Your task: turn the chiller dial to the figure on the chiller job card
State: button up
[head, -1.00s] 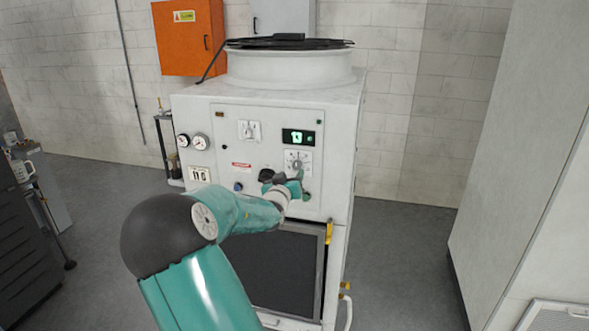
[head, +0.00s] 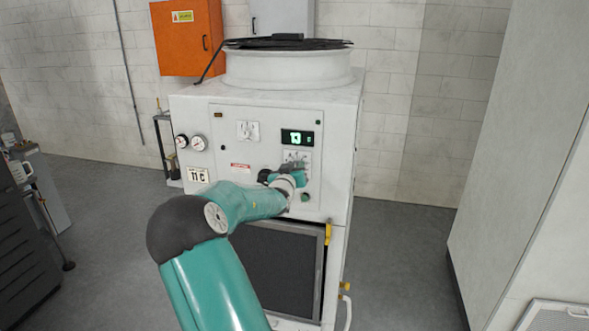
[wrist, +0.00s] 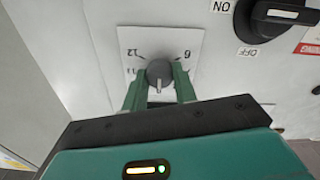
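The chiller dial (wrist: 160,73) is a round grey knob with a white pointer mark, on a white scale plate (wrist: 185,45) with figures around it. The figures 6, 12 and 11 show upside down in the wrist view. The pointer mark faces the bottom of that picture. My gripper (wrist: 160,80) is open, with one green finger on each side of the knob; I cannot tell whether they touch it. In the head view my gripper (head: 282,178) covers part of the dial plate (head: 296,156).
A green-lit display (head: 298,137) above the dial seems to read 13. Beside the dial is a black ON/OFF switch (wrist: 268,18). Two gauges (head: 190,142) sit at the chiller's left. Open floor (head: 400,250) lies to the right.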

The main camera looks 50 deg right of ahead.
jog(key=shift+m, duration=0.4)
jog(key=shift+s+f+m, duration=0.1)
jog(key=shift+f+m, duration=0.05)
jog(key=shift+m, duration=7.25)
jog(key=o, duration=1)
jog(key=shift+a, duration=0.15)
